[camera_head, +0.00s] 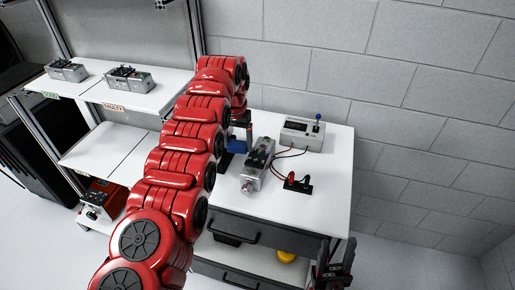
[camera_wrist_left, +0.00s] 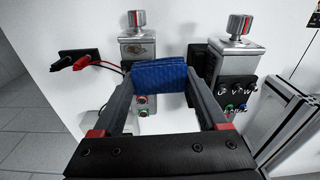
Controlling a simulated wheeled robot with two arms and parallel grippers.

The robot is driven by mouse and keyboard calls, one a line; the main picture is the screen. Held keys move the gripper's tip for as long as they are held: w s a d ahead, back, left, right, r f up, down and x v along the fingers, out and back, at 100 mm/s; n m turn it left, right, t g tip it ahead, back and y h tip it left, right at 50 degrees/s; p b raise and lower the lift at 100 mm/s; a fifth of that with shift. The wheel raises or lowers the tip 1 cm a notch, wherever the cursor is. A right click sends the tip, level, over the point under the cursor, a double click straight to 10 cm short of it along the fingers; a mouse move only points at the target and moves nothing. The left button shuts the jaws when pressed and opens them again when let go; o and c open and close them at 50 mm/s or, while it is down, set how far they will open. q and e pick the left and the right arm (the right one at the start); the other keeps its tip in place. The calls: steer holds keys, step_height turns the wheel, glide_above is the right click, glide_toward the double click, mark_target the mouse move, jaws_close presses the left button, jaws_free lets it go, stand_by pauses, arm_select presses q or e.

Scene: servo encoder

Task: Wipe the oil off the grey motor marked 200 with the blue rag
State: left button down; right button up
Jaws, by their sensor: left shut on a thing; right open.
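My left gripper (camera_wrist_left: 160,82) is shut on the folded blue rag (camera_wrist_left: 160,74), which also shows in the head view (camera_head: 237,144), partly behind my red arm. One grey motor (camera_head: 257,165) lies on the white table right of the rag. In the left wrist view this motor (camera_wrist_left: 138,50) is left of the rag and has a brownish patch on its metal. A second grey motor (camera_wrist_left: 236,62) stands right of the rag; my arm hides it in the head view. No 200 marking is readable. Rag contact with either motor is unclear. My right gripper (camera_head: 333,268) is open, low at the front right.
A meter box (camera_head: 302,133) with a blue-topped lever and a black stand with red and black clips (camera_head: 298,184) occupy the table's right side. Several motors (camera_head: 127,79) sit on the left shelf, with a FAULTY label. A red-and-grey box (camera_head: 102,199) is lower left. The table's front right is clear.

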arm_select(q)
steer(key=shift+d+f, duration=0.1)
steer(key=shift+d, duration=0.15)
steer(key=shift+d, duration=0.1)
